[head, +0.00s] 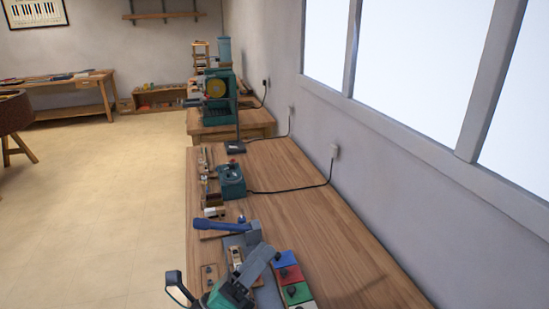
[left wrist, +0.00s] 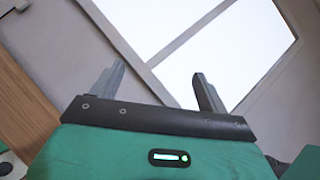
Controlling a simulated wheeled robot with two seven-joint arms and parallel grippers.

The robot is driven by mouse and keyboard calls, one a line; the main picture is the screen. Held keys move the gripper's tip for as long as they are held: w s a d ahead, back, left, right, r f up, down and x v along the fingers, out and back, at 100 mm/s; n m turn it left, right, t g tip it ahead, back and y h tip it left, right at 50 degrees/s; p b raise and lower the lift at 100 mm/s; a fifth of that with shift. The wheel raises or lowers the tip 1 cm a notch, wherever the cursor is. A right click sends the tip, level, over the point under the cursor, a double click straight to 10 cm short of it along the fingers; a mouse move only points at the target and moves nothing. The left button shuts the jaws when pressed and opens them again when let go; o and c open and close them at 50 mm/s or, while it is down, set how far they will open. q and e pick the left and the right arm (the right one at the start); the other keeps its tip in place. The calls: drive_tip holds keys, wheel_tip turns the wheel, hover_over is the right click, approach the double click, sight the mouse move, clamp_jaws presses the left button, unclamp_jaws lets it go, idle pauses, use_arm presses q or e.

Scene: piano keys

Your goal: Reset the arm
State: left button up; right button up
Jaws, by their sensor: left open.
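My left gripper (head: 221,263) is at the bottom of the head view, over the near end of the wooden workbench (head: 315,225). It has a green body and two grey fingers spread wide apart. In the left wrist view the left gripper (left wrist: 158,72) is open, with nothing between its fingers. The window and wall show beyond the fingers there. My right gripper is in neither view.
Blue, red and green blocks with dark knobs (head: 298,292) lie right of the gripper. A blue tool (head: 220,224) and a teal box (head: 231,181) lie farther back. The wall (head: 385,210) and window (head: 430,60) bound the right. Open floor (head: 100,220) lies left.

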use_arm(q)
drive_tip(key=w+a+f+n+t+y, duration=0.1)
drive_tip(key=a+f+n+y, duration=0.45)
drive_tip(key=n+y, duration=0.35)
drive_tip(key=w+a+f+n+t+y, duration=0.2)
drive_tip(key=a+f+n+y, duration=0.4)
drive_tip(key=n, duration=0.5)
drive_tip(key=s+a+f+n+g+y, duration=0.4)
drive_tip(key=s+a+f+n+g, duration=0.3)
drive_tip(key=f, duration=0.3)
drive_tip(key=s+a+f+n+g+h, duration=0.1)
drive_tip(key=s+f+n+g, duration=0.3)
drive_tip(key=s, duration=0.4)
drive_tip(key=s+a+f+n+g, duration=0.1)
drive_tip(key=s+f+n+g, duration=0.25)
drive_tip(key=s+f, duration=0.35)
wheel_tip(320, 180, down, 30)
drive_tip(key=s+g, duration=0.2)
drive_tip(key=s+a+f+m+g, duration=0.1)
drive_tip(key=s+a+f, duration=0.2)
drive_tip(key=s+f, duration=1.5)
drive_tip(key=shift+s+f, duration=0.25)
drive_tip(key=shift+f, duration=0.65)
